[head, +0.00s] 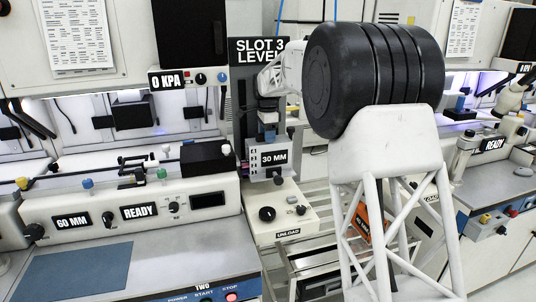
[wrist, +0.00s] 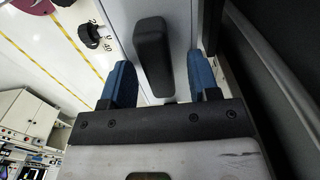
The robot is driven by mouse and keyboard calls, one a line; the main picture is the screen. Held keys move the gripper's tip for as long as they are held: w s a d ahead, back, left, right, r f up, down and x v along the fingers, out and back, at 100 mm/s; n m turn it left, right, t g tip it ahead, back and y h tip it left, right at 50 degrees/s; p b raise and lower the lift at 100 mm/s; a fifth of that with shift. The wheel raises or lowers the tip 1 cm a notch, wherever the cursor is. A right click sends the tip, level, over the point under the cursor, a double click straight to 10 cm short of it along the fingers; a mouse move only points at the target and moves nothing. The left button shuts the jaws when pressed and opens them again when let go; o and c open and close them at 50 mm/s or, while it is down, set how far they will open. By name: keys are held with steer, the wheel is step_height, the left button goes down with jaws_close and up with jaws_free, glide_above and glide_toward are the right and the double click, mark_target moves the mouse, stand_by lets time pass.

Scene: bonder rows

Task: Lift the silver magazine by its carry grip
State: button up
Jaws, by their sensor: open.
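The silver magazine (head: 257,157) stands at the slot column in the head view, behind a "30 MM" label. In the wrist view its pale silver top (wrist: 181,32) shows, with a black carry grip (wrist: 152,55) on it. My gripper (wrist: 160,76) is open, its two blue fingers on either side of the black grip. Gaps show between the grip and both fingers. In the head view my gripper (head: 268,134) is just above the magazine, and the grip is hard to make out there.
A panel labelled "SLOT 3 LEVEL" (head: 258,51) stands behind my gripper. An unload control box (head: 282,213) with knobs is below the magazine. A bench machine (head: 130,210) stands at left. A dark surface (wrist: 285,70) lies close at right in the wrist view.

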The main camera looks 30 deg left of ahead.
stand_by(0.4)
steer(key=shift+r, duration=0.1)
jaws_close()
